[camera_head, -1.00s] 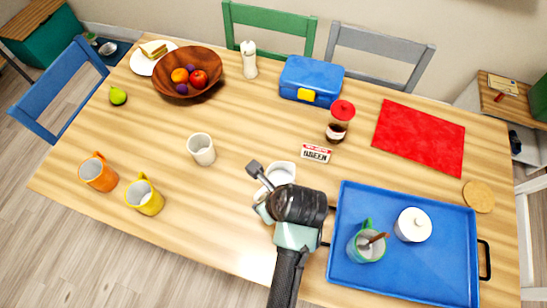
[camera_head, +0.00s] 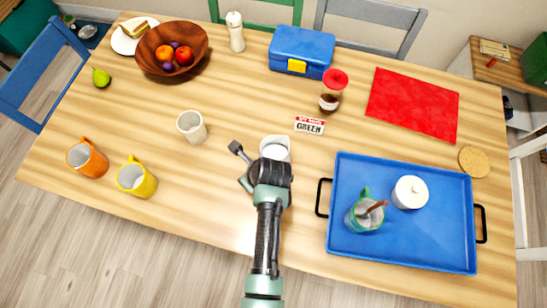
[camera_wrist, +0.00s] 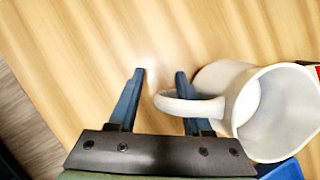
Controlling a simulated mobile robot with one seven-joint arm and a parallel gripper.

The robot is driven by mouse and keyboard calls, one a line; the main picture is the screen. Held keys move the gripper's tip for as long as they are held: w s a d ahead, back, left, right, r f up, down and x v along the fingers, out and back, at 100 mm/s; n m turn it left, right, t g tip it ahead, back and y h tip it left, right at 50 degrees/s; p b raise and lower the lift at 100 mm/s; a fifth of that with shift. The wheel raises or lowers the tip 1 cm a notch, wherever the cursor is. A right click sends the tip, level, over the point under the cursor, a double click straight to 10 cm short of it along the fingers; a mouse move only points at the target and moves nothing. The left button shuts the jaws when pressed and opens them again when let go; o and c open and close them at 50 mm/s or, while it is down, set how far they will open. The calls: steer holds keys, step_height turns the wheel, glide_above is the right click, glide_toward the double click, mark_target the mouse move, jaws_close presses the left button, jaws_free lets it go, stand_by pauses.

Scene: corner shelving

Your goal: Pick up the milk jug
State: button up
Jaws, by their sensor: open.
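The milk jug (camera_head: 276,146) is white and stands upright near the middle of the table, partly hidden by my arm in the head view. In the wrist view the jug (camera_wrist: 282,108) fills the right side, its handle pointing left. My gripper (camera_wrist: 160,73) is open with two dark blue fingers. The handle's curved end lies between the fingers and crosses in front of the right finger in the picture. Nothing is clamped. In the head view my gripper (camera_head: 254,164) is just in front of the jug; one fingertip shows left of it.
A blue tray (camera_head: 350,246) with a green mug (camera_head: 353,220) and white sugar pot (camera_head: 407,194) lies right. A white cup (camera_head: 192,127) stands left of the jug, a small sign (camera_head: 309,125) and brown jar (camera_head: 331,97) behind right.

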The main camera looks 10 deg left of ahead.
steer(key=shift+w+a+f, duration=0.15)
steer(key=shift+f, duration=0.3)
jaws_close()
stand_by(1.1)
